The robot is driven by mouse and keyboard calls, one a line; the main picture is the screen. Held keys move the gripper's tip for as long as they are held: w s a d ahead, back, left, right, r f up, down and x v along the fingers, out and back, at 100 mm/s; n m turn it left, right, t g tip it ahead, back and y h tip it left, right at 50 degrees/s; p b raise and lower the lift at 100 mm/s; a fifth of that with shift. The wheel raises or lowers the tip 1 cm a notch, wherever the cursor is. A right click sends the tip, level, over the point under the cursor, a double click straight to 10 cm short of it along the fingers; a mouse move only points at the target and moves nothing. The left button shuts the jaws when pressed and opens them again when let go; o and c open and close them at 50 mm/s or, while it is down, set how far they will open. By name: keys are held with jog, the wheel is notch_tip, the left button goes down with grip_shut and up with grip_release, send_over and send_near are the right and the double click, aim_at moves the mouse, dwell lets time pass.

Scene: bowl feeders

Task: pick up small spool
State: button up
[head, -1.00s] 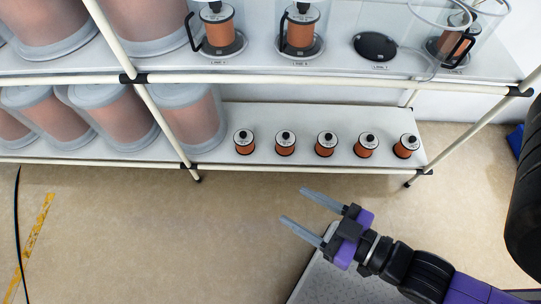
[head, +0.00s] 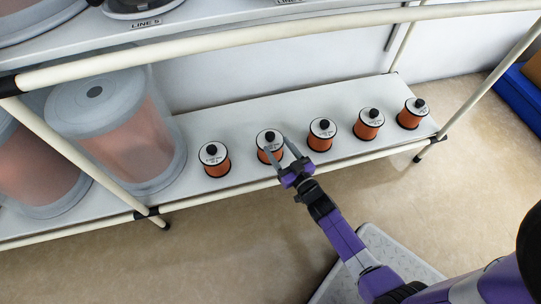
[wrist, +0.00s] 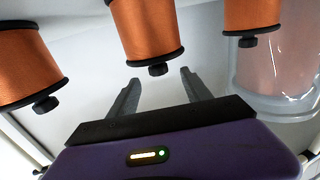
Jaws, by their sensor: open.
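Several small spools of orange-copper wire with white tops and black knobs stand in a row on the lower shelf (head: 185,128). The second small spool from the left (head: 270,142) is right at my gripper (head: 281,148), whose two grey fingers point at it. In the wrist view my gripper (wrist: 155,90) is open and empty, and the middle spool (wrist: 147,28) is ahead of its fingers. Whether the fingers flank or touch the spool I cannot tell. Neighbouring spools show at the left (wrist: 28,62) and right (wrist: 250,14) in the wrist view.
A large clear-lidded drum (head: 118,125) stands left of the small spools. A cream rail (head: 265,185) runs along the shelf front, and an upper rail (head: 250,42) crosses above. A blue bin (head: 520,105) is at the far right.

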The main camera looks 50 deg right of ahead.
aim_at(267, 133)
jog(key=shift+w+d+f, duration=0.5)
jog(key=shift+w, duration=0.05)
jog(key=b+x, duration=0.3)
jog(key=x, duration=0.4)
jog(key=shift+w+a+b, duration=0.1)
jog(key=shift+w+b, duration=0.25)
jog(key=shift+b, duration=0.05)
jog(key=shift+r, duration=0.1)
grip_shut()
dwell(0.5)
jog(key=shift+r, duration=0.2)
